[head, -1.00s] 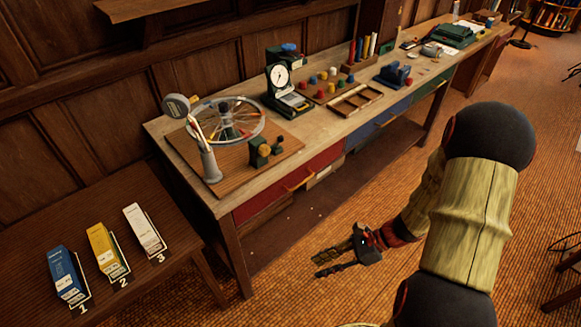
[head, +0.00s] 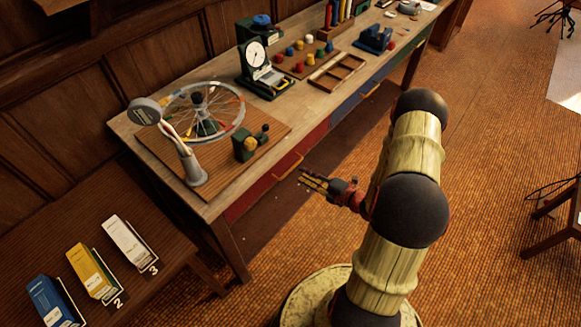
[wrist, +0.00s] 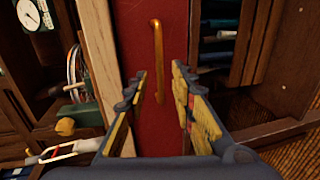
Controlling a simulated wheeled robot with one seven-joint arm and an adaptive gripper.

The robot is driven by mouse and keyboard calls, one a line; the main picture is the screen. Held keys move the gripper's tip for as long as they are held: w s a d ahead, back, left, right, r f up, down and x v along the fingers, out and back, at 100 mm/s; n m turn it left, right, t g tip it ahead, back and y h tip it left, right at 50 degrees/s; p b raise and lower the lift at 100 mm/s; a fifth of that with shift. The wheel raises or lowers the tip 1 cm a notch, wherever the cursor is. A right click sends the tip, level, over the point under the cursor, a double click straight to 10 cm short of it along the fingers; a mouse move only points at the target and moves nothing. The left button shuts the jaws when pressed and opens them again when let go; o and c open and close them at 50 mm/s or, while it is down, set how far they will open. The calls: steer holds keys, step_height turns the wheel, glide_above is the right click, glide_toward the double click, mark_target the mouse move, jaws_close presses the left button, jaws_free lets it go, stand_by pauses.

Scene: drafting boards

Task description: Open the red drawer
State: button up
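The red drawer (head: 268,180) is in the front of the long wooden desk, near its left end. It looks shut. Its brass bar handle (head: 288,167) faces the room. In the wrist view the red drawer front (wrist: 137,30) fills the middle, and the handle (wrist: 157,62) stands upright in the picture. My gripper (head: 305,180) is just in front of the drawer, by the handle. In the wrist view my open gripper (wrist: 158,85) has its fingers on either side of the lower part of the handle. Nothing is held, and I cannot tell whether the fingers touch it.
A wire wheel (head: 203,110), a green scale (head: 257,65) and a wooden tray (head: 337,73) stand on the desktop. A blue drawer (head: 350,98) is farther along. A low bench (head: 150,210) with numbered boxes is at the left.

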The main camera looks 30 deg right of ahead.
mark_target(292, 167)
steer(key=b+x, duration=0.1)
steer(key=x, duration=0.6)
steer(key=shift+w+b, duration=0.15)
steer(key=shift+b, duration=0.2)
steer(key=shift+c, duration=0.2)
steer(key=shift+a, duration=0.1)
jaws_close()
stand_by(0.3)
